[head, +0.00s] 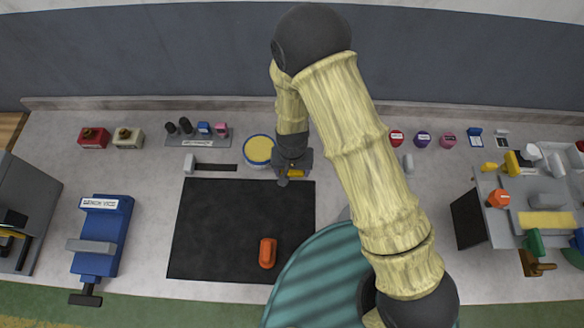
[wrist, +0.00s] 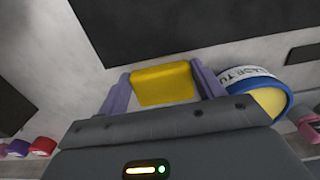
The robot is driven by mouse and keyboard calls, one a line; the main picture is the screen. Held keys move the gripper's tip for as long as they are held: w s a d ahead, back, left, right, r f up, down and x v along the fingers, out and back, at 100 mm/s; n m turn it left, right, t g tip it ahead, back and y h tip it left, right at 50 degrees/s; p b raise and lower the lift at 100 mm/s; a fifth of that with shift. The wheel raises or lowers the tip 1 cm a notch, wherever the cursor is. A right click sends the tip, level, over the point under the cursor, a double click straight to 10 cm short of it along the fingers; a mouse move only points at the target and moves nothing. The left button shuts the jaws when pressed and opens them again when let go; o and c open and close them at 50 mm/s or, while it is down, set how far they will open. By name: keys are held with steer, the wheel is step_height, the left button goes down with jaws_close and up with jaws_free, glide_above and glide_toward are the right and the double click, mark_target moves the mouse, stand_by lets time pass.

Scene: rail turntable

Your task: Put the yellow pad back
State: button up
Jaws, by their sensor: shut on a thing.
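The yellow pad (wrist: 163,84) is a small block held between the two purple fingers of my gripper (wrist: 162,76) in the wrist view. In the head view my gripper (head: 294,177) is over the back right corner of the black mat, with the yellow pad (head: 296,173) showing at its tip. A round blue-rimmed tub (head: 258,150) with a yellow top stands just left of my gripper. The tub also shows at the right of the wrist view (wrist: 267,98), apart from the pad.
The black mat (head: 215,235) carries an orange object (head: 268,252). A blue vice (head: 101,235) is at left. A rack of small tools (head: 198,136) stands behind the mat. Red, purple and pink pots (head: 423,139) stand right of my arm. A crowded grey tray (head: 510,235) is far right.

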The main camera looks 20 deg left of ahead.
mark_target(292, 172)
steer(key=shift+f, duration=0.15)
steer(key=o, duration=1)
steer(key=shift+o, duration=0.2)
step_height(292, 172, up, 12)
steer(key=b, duration=0.2)
steer(key=shift+r+b, duration=0.2)
steer(key=shift+b, duration=0.15)
